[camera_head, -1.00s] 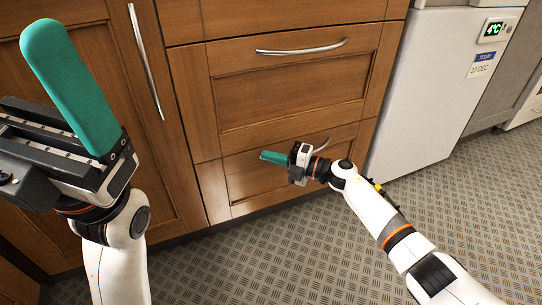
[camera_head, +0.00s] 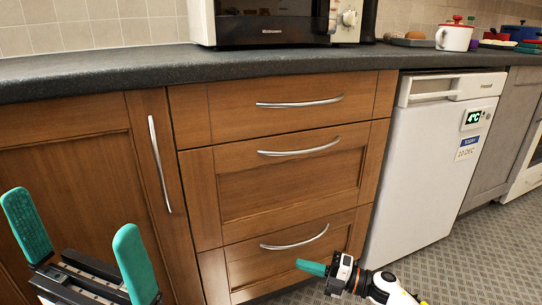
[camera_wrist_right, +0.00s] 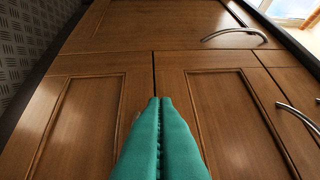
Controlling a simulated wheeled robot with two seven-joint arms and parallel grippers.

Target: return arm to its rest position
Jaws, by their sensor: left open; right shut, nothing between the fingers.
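My left gripper (camera_head: 78,240) is at the lower left of the head view. Its two teal fingers stand apart, with nothing between them. My right gripper (camera_head: 312,267) is low in the head view, in front of the bottom drawer (camera_head: 285,262). Its teal fingers point left. In the right wrist view its fingers (camera_wrist_right: 160,100) lie together with nothing between them, and wooden cupboard fronts (camera_wrist_right: 90,110) are beyond them. Most of both arms is out of the head view.
A dark worktop (camera_head: 120,78) runs above the wooden drawers, which look shut. A microwave (camera_head: 270,22) and a white pot (camera_head: 453,37) stand on it. A white fridge (camera_head: 425,175) stands right of the drawers. Patterned floor (camera_head: 450,250) shows at lower right.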

